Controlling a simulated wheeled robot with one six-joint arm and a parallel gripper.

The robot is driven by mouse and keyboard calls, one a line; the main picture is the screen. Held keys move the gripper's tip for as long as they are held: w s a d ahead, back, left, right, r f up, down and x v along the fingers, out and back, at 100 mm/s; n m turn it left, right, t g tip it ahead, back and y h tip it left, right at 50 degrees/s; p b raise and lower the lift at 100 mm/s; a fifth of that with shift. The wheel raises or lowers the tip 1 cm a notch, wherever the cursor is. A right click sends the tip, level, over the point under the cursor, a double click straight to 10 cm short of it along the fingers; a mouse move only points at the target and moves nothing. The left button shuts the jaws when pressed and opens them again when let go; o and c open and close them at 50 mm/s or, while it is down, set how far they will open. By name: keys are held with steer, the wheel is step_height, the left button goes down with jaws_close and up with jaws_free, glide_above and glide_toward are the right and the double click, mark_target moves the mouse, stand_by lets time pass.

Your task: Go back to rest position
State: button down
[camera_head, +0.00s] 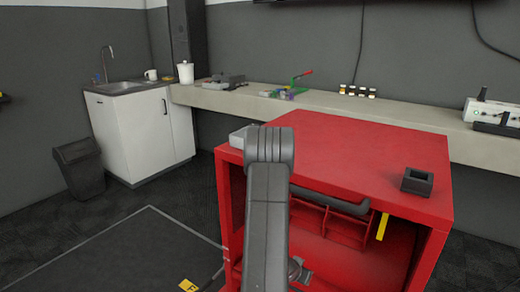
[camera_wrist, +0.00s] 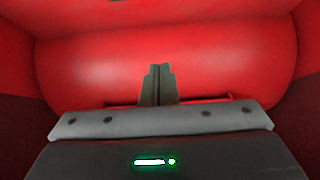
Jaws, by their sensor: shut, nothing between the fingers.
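My gripper (camera_wrist: 158,70) is shut and empty in the wrist view, its two fingers together against a red background. In the head view my arm reaches down in front of the red cabinet (camera_head: 345,150). Part of my gripper (camera_head: 301,270) shows at the cabinet's open front, partly hidden by my arm. I cannot tell how far inside the cabinet it is. In the wrist view red cabinet surfaces (camera_wrist: 200,60) surround the fingers.
A dark square block (camera_head: 417,181) sits on the cabinet top. A yellow strip (camera_head: 382,226) hangs inside near red dividers. A long bench (camera_head: 410,112) runs behind. A white sink cabinet (camera_head: 140,135) and dark bin (camera_head: 80,168) stand left.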

steer(key=p+v, duration=0.1)
steer(key=v, duration=0.4)
steer(key=shift+s+a+r, duration=0.15)
steer(key=shift+s+r, duration=0.05)
steer(key=shift+r, duration=0.05)
steer(key=shift+s, duration=0.1)
